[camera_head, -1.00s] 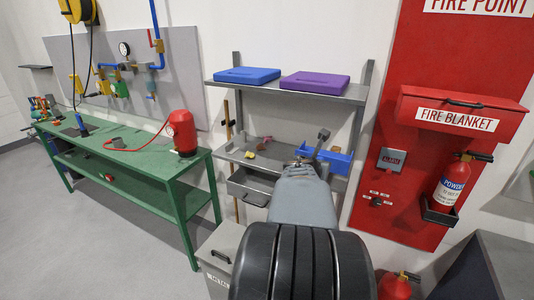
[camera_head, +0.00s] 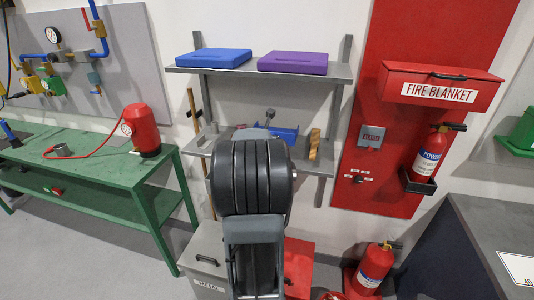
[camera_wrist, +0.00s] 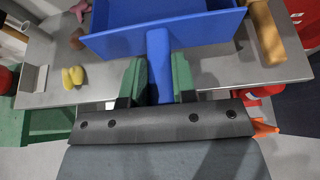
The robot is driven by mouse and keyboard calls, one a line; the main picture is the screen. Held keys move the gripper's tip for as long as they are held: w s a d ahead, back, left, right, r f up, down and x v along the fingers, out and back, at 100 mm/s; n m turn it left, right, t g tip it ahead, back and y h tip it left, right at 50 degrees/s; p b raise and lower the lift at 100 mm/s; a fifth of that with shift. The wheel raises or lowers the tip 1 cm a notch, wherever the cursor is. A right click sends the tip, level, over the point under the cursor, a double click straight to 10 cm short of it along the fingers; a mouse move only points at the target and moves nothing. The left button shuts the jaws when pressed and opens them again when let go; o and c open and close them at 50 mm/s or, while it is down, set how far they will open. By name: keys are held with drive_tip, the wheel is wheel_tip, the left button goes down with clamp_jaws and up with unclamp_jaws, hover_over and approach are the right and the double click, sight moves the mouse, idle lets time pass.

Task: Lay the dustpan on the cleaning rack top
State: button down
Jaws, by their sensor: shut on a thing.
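The blue dustpan (camera_wrist: 165,40) fills the top of the wrist view, its broad pan facing away from me and its handle pointing toward me. My gripper (camera_wrist: 160,76) is shut on the handle, a green finger on each side. The dustpan is over the lower grey shelf of the rack (camera_wrist: 60,88); whether it touches cannot be told. In the head view the dustpan (camera_head: 287,134) shows beyond my arm, which hides my gripper. The rack's upper shelf (camera_head: 260,75) carries a blue case (camera_head: 212,58) and a purple case (camera_head: 293,63).
A wooden block or brush (camera_wrist: 265,32) stands close to the dustpan's right side. A yellow item (camera_wrist: 73,76) and a pink item (camera_wrist: 80,10) lie at left on the shelf. A red fire panel (camera_head: 385,110) is right of the rack; a green bench (camera_head: 90,165) is left.

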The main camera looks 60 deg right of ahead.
drive_tip(key=f, duration=0.1)
drive_tip(key=w+d+f, duration=0.1)
drive_tip(key=d+f, duration=0.1)
drive_tip(key=shift+w+d, duration=0.15)
drive_tip(key=shift+w, duration=0.1)
wheel_tip(320, 180, down, 2)
drive_tip(key=shift+w+d+f+b, duration=0.1)
drive_tip(key=shift+d+f+b, duration=0.05)
drive_tip(key=shift+f+b, duration=0.15)
drive_tip(key=shift+f, duration=0.45)
drive_tip(key=shift+f+b, duration=0.2)
drive_tip(key=shift+b, duration=0.2)
drive_tip(key=c, duration=0.9)
unclamp_jaws()
drive_tip(key=shift+r, duration=0.1)
